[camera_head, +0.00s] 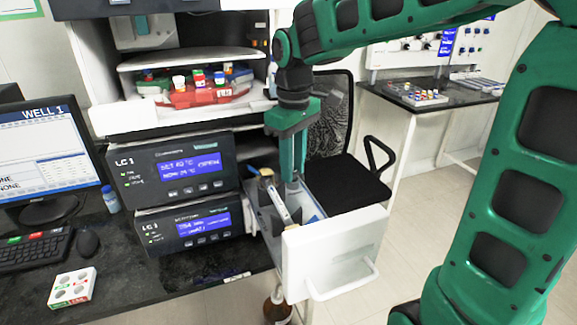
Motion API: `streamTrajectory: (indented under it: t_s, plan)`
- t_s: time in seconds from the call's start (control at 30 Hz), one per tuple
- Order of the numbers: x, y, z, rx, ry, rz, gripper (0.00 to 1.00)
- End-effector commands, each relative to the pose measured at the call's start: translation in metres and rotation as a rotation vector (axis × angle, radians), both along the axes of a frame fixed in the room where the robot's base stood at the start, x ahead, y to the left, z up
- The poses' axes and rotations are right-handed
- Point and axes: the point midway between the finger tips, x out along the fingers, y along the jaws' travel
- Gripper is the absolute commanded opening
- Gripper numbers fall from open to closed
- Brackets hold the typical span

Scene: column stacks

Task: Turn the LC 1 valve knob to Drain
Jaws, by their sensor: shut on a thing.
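The LC 1 stack stands on the dark bench, with an upper LC 1 module (140,198) and a lower LC 1 module (160,243), both with lit blue displays. To their right a drawer with a white front (335,240) and a handle is pulled out. My gripper (292,183) points down into this open drawer. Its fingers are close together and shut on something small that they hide. A slim white and blue piece (279,206) leans just left of and below the fingertips. I cannot make out the valve knob or any Drain marking.
A tray of bottles (205,95) sits above the modules. A monitor (45,150), a keyboard (30,250), a mouse (87,244) and a white box (72,288) are at the left. A black chair (345,180) stands behind the drawer. A brown bottle (277,308) is below it.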

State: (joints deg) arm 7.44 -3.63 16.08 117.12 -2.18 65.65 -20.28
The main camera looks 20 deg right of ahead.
Motion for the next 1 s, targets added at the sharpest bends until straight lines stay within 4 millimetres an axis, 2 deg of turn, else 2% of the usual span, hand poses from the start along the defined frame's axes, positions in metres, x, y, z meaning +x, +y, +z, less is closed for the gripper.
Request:
streamTrajectory:
  t_s: [0.1, 0.13, 0.2, 0.5, 0.63, 1.0]
  plan:
    - [0.001, -0.001, 0.001, -0.001, -0.003, -0.003, 0.04]
    - [0.001, -0.001, 0.001, -0.001, -0.003, -0.004, 0.29]
    - [0.001, -0.001, 0.001, -0.001, -0.003, -0.004, 0.45]
    - [0.0, -0.001, 0.001, 0.0, -0.001, -0.003, 0.45]
    - [0.001, -0.001, 0.009, -0.001, -0.003, -0.003, 0.45]
    - [0.002, 0.0, 0.074, 0.0, -0.004, -0.002, 0.45]
